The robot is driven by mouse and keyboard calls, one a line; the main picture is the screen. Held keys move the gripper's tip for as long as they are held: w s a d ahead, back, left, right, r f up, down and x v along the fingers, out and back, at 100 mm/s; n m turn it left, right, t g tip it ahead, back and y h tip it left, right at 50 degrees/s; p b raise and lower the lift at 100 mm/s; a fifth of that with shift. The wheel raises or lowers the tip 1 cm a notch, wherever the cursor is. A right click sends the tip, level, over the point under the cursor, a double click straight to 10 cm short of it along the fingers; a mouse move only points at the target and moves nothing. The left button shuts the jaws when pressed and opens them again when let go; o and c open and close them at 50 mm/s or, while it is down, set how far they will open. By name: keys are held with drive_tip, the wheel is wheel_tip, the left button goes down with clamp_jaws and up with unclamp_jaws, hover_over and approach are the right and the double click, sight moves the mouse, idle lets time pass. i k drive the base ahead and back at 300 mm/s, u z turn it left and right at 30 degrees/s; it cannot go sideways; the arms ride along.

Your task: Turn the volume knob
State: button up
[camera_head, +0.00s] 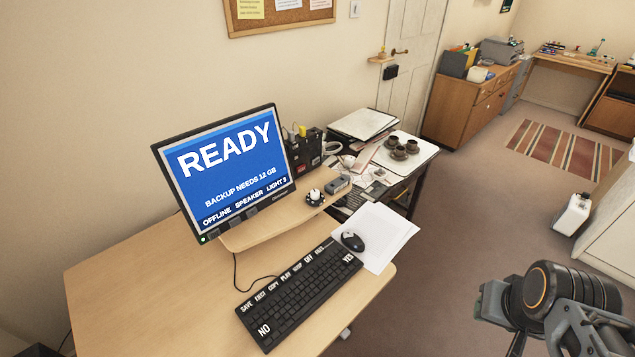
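A small round device (315,197) with a pale top on a dark base sits at the right end of the raised wooden shelf (262,228) on the desk. It may be the volume knob, but it is too small to be sure. A small grey box (338,184) lies just behind it. The monitor (230,165) stands beside it and reads READY, BACKUP NEEDS 12 GB, with OFFLINE, SPEAKER and LIGHT 3 along the bottom. My arm shows at the lower right, well apart from the desk. I cannot make out its gripper fingers.
A black keyboard (300,295) with word-labelled keys and a mouse (352,241) on white paper (385,232) lie on the desk (150,290). Behind, a side table holds a tray (425,150) with cups, and papers. The floor (455,215) right of the desk is clear.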

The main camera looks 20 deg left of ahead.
sight(315, 193)
drive_tip(key=u, duration=0.55)
drive_tip(key=i, duration=0.8)
drive_tip(key=u, duration=1.1)
drive_tip(key=i, duration=0.2)
drive_tip(key=u, duration=0.25)
